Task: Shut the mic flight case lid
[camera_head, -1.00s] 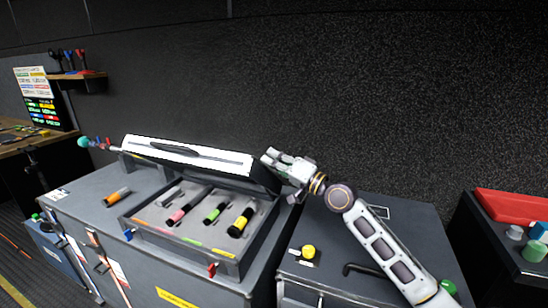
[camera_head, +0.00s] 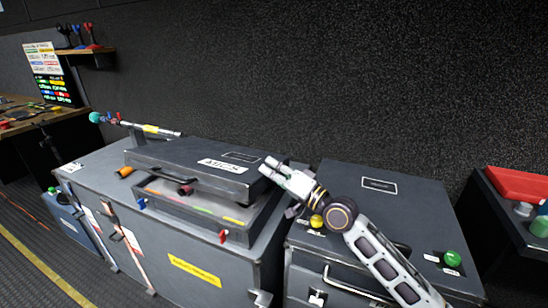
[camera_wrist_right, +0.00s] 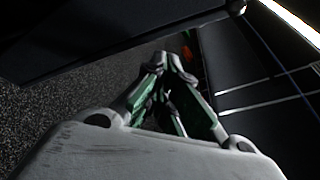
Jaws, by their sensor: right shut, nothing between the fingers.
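The mic flight case (camera_head: 238,228) is grey and stands on a larger grey case. Its lid (camera_head: 190,157), with a white "MICS" label, is tilted down over it. A gap remains along the front, showing coloured strips and the end of a microphone (camera_head: 186,190); the other mics are hidden. My right gripper (camera_head: 270,165) is shut and empty at the lid's right end; I cannot tell whether it touches. Its closed fingers (camera_wrist_right: 176,62) show in the right wrist view, beside a dark panel edge. My left gripper is not in view.
A second grey case (camera_head: 375,205) stands to the right, with a yellow knob (camera_head: 317,221) and a green knob (camera_head: 453,258) on top. A red box (camera_head: 515,184) lies at the far right. A rod (camera_head: 150,128) lies behind the lid. A desk is at the far left.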

